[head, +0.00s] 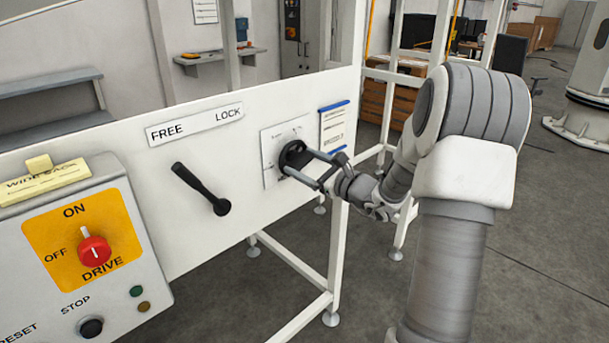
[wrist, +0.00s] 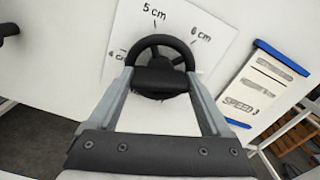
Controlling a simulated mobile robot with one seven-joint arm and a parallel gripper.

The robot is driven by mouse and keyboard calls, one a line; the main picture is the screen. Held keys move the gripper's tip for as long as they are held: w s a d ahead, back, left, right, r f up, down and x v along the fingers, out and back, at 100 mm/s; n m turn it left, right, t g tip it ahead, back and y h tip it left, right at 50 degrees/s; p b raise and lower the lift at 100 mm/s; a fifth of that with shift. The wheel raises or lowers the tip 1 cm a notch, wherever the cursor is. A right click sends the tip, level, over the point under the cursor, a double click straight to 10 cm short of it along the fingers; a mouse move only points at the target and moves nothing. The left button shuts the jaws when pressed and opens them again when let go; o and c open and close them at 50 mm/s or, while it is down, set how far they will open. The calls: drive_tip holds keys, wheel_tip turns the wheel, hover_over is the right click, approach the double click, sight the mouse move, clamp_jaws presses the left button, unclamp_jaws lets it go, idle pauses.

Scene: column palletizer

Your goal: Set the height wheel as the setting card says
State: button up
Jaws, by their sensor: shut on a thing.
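The black height wheel (head: 293,154) sits on a white plate (head: 270,142) on the panel; it also shows in the wrist view (wrist: 161,42). The plate (wrist: 122,38) reads 4 cm at left, 5 cm at top and 6 cm at right. My gripper (head: 300,166) is shut on the wheel, its fingers (wrist: 159,80) on either side of a dark bar at the wheel's near side. I cannot make out a pointer on the wheel. A blue-edged card (head: 334,128) hangs right of the plate; in the wrist view (wrist: 265,90) its lowest line seems to read SPEED 3.
A black lever (head: 202,190) under a FREE / LOCK label (head: 195,124) is left of the wheel. Further left, a control box (head: 150,250) has a red DRIVE knob (head: 94,250), and a yellow WIDE SACK note (head: 45,181) on top. Open floor lies right of the frame.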

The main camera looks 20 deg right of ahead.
drive_tip(key=n+b, duration=0.2)
drive_tip(key=b, duration=0.2)
drive_tip(key=n+b, duration=0.3)
drive_tip(key=b, duration=0.1)
drive_tip(key=shift+f+b, duration=0.35)
drive_tip(key=shift+f, duration=0.05)
drive_tip(key=n+b, duration=0.2)
drive_tip(key=b, duration=0.1)
drive_tip(key=shift+r+n+b, duration=0.15)
drive_tip(key=shift+n+b, duration=0.15)
drive_tip(key=shift+r+b, duration=0.1)
drive_tip(key=shift+b, duration=0.3)
drive_tip(key=shift+r+n, duration=0.1)
drive_tip(key=shift+n, duration=0.3)
drive_tip(key=o, duration=1.2)
drive_tip(key=shift+c, duration=0.2)
drive_tip(key=p+v, duration=0.2)
drive_tip(key=v, duration=1.5)
drive_tip(key=shift+s, duration=0.25)
drive_tip(key=shift+r, duration=0.1)
